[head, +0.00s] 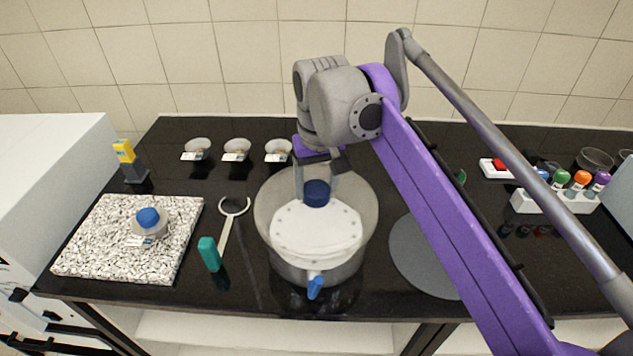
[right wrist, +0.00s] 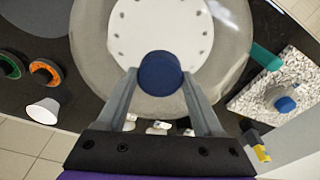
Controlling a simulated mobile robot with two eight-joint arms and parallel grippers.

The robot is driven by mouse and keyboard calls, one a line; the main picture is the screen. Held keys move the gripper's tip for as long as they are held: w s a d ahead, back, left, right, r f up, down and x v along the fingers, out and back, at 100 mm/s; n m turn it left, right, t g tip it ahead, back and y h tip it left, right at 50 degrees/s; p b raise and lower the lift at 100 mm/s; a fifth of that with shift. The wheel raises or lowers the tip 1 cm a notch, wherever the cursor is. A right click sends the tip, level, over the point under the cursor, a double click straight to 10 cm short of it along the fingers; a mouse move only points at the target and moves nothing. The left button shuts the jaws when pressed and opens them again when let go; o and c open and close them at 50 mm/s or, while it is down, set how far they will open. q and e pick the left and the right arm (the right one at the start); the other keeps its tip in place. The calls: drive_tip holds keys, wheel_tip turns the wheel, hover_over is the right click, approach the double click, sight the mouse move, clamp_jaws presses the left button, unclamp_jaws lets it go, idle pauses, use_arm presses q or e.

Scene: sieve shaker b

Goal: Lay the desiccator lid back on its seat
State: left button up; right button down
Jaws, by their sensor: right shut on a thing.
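The desiccator lid (head: 267,208) is a clear, domed glass piece with a dark blue knob (head: 317,191). It is over the desiccator base (head: 287,270), whose white perforated plate (head: 315,232) shows through the glass. The base has a blue stopcock (head: 315,288) at its front. My right gripper (head: 316,194) points down and is shut on the knob. In the right wrist view the knob (right wrist: 160,70) sits between both fingers, with the lid's glass around the plate. I cannot tell whether the lid's rim touches the seat. My left gripper is not in view.
A grey round mat (head: 415,262) lies bare right of the desiccator, partly behind my arm. A speckled slab (head: 90,245) bears a blue-capped jar (head: 148,222). Small dishes (head: 237,147) stand behind.

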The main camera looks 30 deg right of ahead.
drive_tip(key=shift+f, duration=0.55)
idle(0.9)
unclamp_jaws()
drive_tip(key=shift+r, duration=0.15)
wheel_tip(320, 180, up, 7)
drive_tip(key=p, duration=0.5)
drive_tip(key=shift+p, duration=0.35)
drive_tip(key=shift+f, duration=0.2)
